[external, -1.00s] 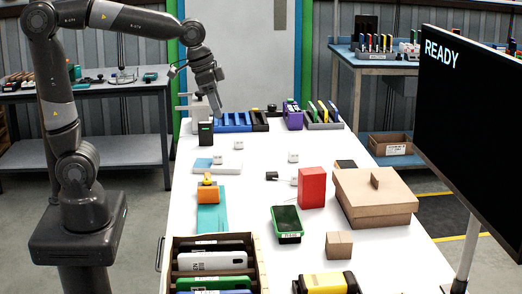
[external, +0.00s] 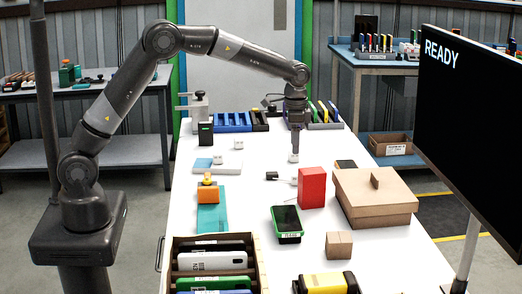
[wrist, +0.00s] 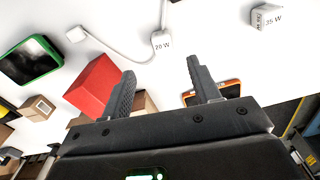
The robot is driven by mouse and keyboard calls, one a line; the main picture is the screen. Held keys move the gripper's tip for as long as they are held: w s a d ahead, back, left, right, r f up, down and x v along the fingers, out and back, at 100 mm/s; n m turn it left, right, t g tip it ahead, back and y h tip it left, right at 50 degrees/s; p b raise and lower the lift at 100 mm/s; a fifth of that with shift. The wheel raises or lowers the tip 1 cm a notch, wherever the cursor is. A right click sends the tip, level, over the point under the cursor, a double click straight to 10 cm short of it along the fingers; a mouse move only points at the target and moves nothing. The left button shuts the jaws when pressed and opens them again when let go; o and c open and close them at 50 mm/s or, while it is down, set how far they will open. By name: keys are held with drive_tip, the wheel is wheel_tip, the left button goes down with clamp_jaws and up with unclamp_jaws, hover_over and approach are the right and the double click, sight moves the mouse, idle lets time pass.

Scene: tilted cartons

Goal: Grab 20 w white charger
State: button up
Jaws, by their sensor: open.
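In the wrist view a white charger (wrist: 161,39) printed with what reads as 20 W lies on the white table. A white cable runs from it to a small white piece (wrist: 76,34) at left. A second white charger (wrist: 266,17) marked 35 W lies at top right. My gripper (wrist: 163,82) is open and empty, its fingers pointing toward the 20 W charger but apart from it in the picture. In the external view my gripper (external: 295,154) points down over the table behind the red box (external: 312,187). A small white charger shows at its tips; its marking is unreadable there.
The red box (wrist: 96,86) is close to the left finger, and a phone with an orange edge (wrist: 214,92) lies behind the right finger. A brown carton (external: 375,205) and a green phone (external: 287,223) are nearby. White chargers (external: 238,143) stand to the left.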

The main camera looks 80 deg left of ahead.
sight(296, 179)
drive_tip(key=f, duration=1.1)
drive_tip(key=shift+w+a+f, duration=0.1)
drive_tip(key=shift+w+f, duration=0.2)
drive_tip(key=shift+w, duration=0.1)
drive_tip(key=shift+c, duration=0.3)
drive_tip(key=c, duration=1)
